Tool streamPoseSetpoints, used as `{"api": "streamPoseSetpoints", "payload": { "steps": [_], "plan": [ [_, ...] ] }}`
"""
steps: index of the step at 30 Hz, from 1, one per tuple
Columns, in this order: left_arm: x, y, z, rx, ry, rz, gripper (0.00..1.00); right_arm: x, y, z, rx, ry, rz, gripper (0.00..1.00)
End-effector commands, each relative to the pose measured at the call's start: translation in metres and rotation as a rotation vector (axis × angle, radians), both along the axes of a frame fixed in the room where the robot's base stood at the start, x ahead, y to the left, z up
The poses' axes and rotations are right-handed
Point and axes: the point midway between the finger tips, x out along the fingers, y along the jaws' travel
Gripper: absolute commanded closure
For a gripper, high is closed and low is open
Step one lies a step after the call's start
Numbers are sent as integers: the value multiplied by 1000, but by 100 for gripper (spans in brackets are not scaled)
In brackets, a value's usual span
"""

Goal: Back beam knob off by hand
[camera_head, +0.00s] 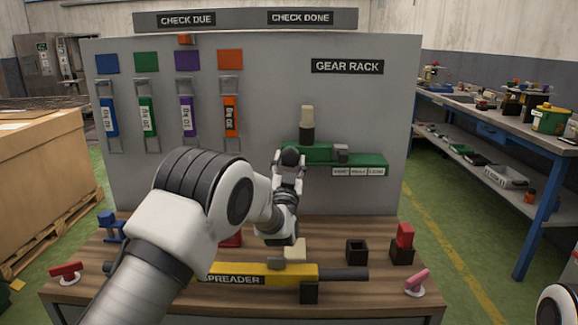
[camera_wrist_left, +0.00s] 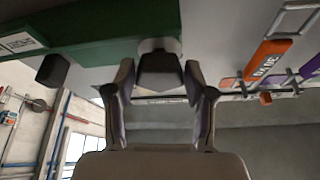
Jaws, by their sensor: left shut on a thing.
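The back beam (camera_head: 320,154) is a green bar on the rack panel under the GEAR RACK sign. A dark knob (camera_head: 290,156) shows at its left part. My left gripper (camera_head: 290,170) is shut on this knob, reaching it from the front. In the left wrist view, both fingers (camera_wrist_left: 161,95) stand on either side of the dark knob (camera_wrist_left: 160,72), close to the green beam (camera_wrist_left: 100,38). Whether the knob is still seated on the beam cannot be told. My right gripper is out of view.
Coloured tags hang on the panel at left. The yellow spreader beam (camera_head: 250,275) lies on the table, with a black socket (camera_head: 357,251) and red block (camera_head: 404,235) at right.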

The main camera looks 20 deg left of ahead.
Motion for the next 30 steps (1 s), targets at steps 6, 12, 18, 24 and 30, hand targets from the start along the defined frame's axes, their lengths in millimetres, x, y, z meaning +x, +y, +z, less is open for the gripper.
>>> {"api": "streamPoseSetpoints", "payload": {
  "steps": [6,12,18,24,30],
  "plan": [
    [0,0,2,-6,-5,-1,81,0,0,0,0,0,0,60],
    [0,0,2,-5,-4,-1,43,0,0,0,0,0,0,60],
    [0,0,1,-5,-3,0,21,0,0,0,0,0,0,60],
    [-1,0,0,-5,-1,0,21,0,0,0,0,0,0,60],
    [-26,-6,-11,-3,1,-2,21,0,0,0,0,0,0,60]
  ]
}}
